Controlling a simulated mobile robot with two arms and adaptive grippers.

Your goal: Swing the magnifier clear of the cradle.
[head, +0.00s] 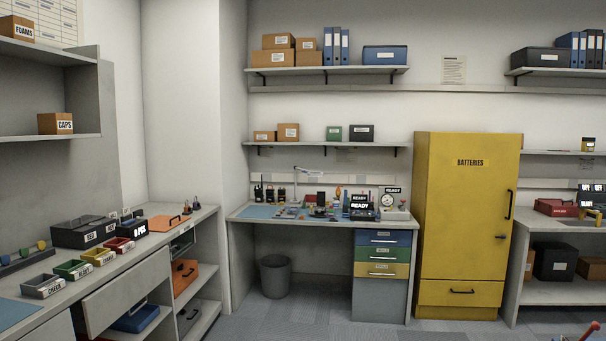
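A thin white lamp-like arm (308,170), which looks like the magnifier, stands at the back of the far workbench (248,221). Its arm reaches to the right over the cluttered bench top. Several small radios and tools stand around and below it. I cannot make out which of these is the cradle, or whether the magnifier's head is over it, because they are small and far off. Neither of my grippers shows in the head view.
A yellow batteries cabinet (462,220) stands shut right of the bench. A grey bin (275,276) stands under the bench. A counter with trays (45,286) runs along the left. The carpet (370,333) before the bench looks clear. A red-tipped object (591,330) shows at the lower right.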

